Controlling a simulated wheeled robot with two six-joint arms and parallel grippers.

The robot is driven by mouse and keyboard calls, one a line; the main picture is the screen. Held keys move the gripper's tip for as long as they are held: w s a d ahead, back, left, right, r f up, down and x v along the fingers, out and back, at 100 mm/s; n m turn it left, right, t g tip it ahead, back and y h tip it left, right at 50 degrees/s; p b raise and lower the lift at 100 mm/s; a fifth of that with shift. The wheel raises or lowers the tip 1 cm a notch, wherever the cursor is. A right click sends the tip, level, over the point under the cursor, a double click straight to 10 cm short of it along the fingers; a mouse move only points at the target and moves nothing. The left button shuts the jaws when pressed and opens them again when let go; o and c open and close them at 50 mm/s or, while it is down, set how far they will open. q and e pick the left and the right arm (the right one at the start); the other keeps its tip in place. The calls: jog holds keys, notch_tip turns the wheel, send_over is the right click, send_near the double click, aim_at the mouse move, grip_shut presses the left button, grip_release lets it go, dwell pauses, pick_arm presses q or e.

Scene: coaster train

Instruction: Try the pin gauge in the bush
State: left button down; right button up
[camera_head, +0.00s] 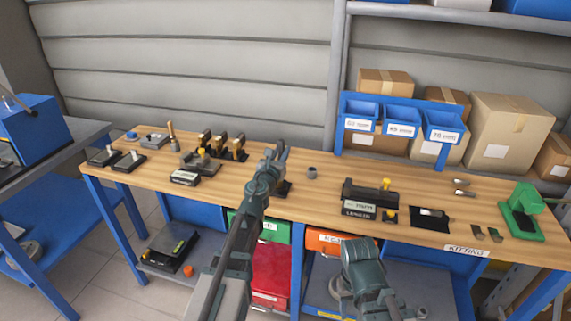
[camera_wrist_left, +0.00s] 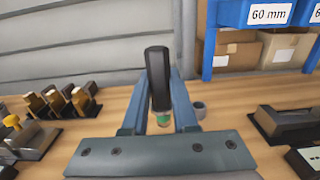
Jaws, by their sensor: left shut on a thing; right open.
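My left gripper (camera_head: 277,152) is shut on the pin gauge above the middle of the bench. In the left wrist view the pin gauge has a black handle (camera_wrist_left: 157,75) and a green part at its lower end, between the fingers. Its far tip is hidden. The bush, a small grey ring (camera_head: 312,173), stands on the bench right of the left gripper. It also shows in the left wrist view (camera_wrist_left: 200,109), just beyond the right finger and apart from the gauge. My right gripper (camera_head: 362,262) is low in front of the bench, open, its fingers hard to make out.
A black stand (camera_head: 285,189) sits on the bench behind the left arm. Several black-and-brass blocks (camera_head: 220,145) stand to the left. A LENGTH gauge block (camera_head: 370,200) and a green press (camera_head: 522,210) stand to the right. Blue labelled bins (camera_head: 400,122) are at the back.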

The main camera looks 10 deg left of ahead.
pick_arm(q)
jog(key=shift+w+a+r, duration=0.2)
jog(key=shift+w+a, duration=0.05)
jog(key=shift+a, duration=0.2)
jog(key=shift+w+a+r, duration=0.2)
jog(key=shift+a, duration=0.2)
pick_arm(e)
jog(key=shift+s+a+r, duration=0.35)
jog(key=shift+s+r, duration=0.05)
jog(key=shift+s, duration=0.05)
pick_arm(q)
jog(key=shift+f, duration=0.2)
pick_arm(e)
jog(key=shift+f, duration=0.2)
pick_arm(q)
notch_tip(320, 180, down, 6)
jog(key=b, duration=0.6)
jog(key=shift+r, duration=0.1)
pick_arm(e)
notch_tip(320, 180, down, 6)
jog(key=shift+r, duration=0.1)
pick_arm(q)
jog(key=shift+f+b, duration=1.8)
jog(key=shift+f, duration=0.05)
pick_arm(e)
jog(key=shift+f, duration=1.8)
pick_arm(q)
jog(key=c, duration=0.6)
grip_release()
jog(key=shift+s, duration=0.15)
